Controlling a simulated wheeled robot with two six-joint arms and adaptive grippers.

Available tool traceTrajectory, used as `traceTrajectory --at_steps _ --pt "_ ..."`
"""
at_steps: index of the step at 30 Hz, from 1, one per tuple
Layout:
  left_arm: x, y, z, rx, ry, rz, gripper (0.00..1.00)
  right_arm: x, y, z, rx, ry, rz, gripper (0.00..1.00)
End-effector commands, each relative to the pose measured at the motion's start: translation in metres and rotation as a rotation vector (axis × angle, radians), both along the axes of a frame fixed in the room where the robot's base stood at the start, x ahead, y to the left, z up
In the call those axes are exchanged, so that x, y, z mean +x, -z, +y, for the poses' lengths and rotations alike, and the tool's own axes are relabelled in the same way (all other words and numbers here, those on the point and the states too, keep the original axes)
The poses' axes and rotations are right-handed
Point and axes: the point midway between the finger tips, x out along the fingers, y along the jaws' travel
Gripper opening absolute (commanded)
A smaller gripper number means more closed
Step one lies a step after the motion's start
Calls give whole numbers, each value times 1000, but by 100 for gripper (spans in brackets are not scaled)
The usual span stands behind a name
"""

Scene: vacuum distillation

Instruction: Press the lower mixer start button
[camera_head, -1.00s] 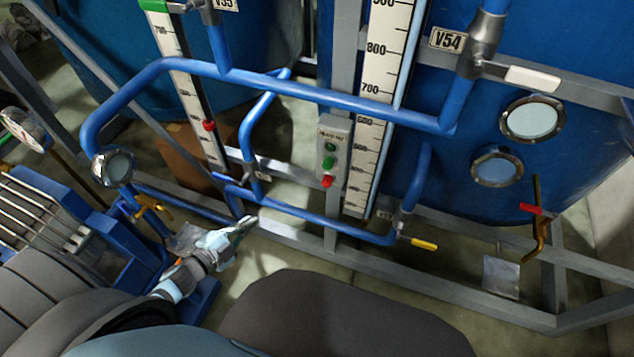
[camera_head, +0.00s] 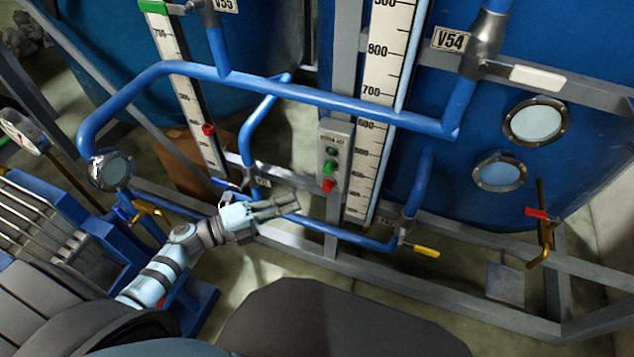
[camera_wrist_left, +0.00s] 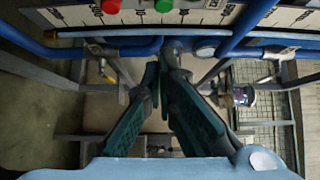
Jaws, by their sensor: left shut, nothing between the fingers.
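A grey button box (camera_head: 336,150) is mounted on an upright post between the blue tanks, its label too small to read. It carries a dark round element at the top, a green button (camera_head: 328,168) in the middle and a red button (camera_head: 328,185) at the bottom. In the left wrist view the green button (camera_wrist_left: 163,5) and red button (camera_wrist_left: 109,7) show at the top edge. My left gripper (camera_head: 296,203) is shut and empty, to the left of and below the box, apart from the buttons. It also shows in the left wrist view (camera_wrist_left: 160,66). My right gripper is out of view.
A blue pipe (camera_head: 340,101) crosses above the box, and a lower blue pipe (camera_head: 345,236) runs near my left gripper. A yellow-handled valve (camera_head: 425,250) is at the lower right. White level scales (camera_head: 383,60) stand beside the box.

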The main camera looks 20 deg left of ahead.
Motion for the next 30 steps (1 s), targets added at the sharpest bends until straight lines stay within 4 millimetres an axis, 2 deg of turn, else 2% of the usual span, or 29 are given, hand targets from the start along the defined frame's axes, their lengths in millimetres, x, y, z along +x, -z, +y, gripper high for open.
traceTrajectory --at_steps 8,12,15,30 --pt "44 -2 -43 -3 -1 -1 0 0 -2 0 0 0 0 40" --pt "67 1 -41 -1 -1 -1 0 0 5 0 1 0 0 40" --pt "76 0 -40 -1 -2 0 0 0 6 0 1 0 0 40" --pt "84 0 -40 -1 -1 -1 0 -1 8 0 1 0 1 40"
